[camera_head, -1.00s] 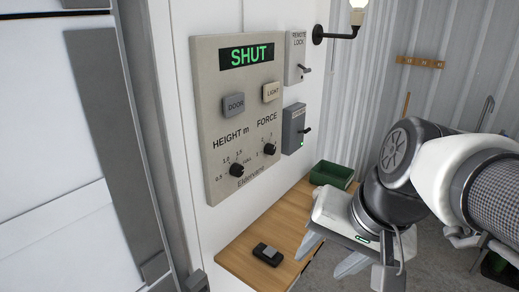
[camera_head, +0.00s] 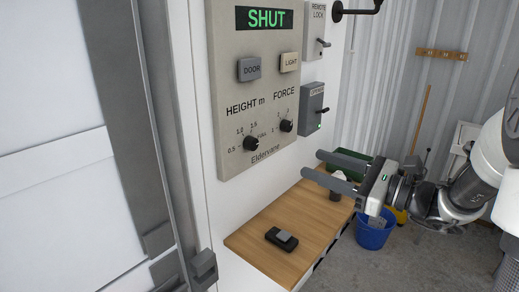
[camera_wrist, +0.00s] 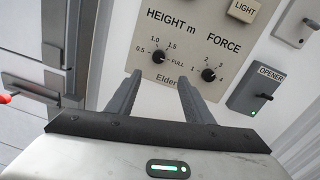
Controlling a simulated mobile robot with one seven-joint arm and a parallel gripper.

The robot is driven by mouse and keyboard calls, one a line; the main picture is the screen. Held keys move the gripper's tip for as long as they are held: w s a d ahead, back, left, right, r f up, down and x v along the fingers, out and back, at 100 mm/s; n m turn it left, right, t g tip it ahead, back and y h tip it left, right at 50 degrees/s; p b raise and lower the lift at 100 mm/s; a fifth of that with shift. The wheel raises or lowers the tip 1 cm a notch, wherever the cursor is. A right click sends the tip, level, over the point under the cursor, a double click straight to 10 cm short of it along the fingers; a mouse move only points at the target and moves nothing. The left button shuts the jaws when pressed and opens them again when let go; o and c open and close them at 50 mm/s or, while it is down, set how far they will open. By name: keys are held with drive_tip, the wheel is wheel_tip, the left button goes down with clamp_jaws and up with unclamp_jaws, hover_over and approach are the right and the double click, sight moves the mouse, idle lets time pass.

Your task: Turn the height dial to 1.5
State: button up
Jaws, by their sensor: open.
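The height dial (camera_head: 251,143) is a small black knob low on the beige control panel, with 0.5, 1.0, 1.5 and FULL around it. Its pointer is too small to read surely. In the wrist view, the height dial (camera_wrist: 158,57) shows just beyond and between my fingertips. My gripper (camera_head: 315,164) is open and empty, its two long grey fingers pointing at the panel from the right. It is apart from the dial. In the wrist view, my gripper (camera_wrist: 160,78) shows both fingers spread.
The force dial (camera_head: 286,126) is close right of the height dial. The opener box (camera_head: 312,104) with its lever sticks out further right. Below are a wooden shelf (camera_head: 262,237), a black remote (camera_head: 282,239) and a green bin (camera_head: 350,163).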

sight(255, 144)
drive_tip(key=x, duration=1.6)
drive_tip(key=shift+w+a, duration=0.1)
drive_tip(key=shift+a, duration=0.3)
drive_tip(key=c, duration=1)
drive_tip(key=shift+c, duration=0.2)
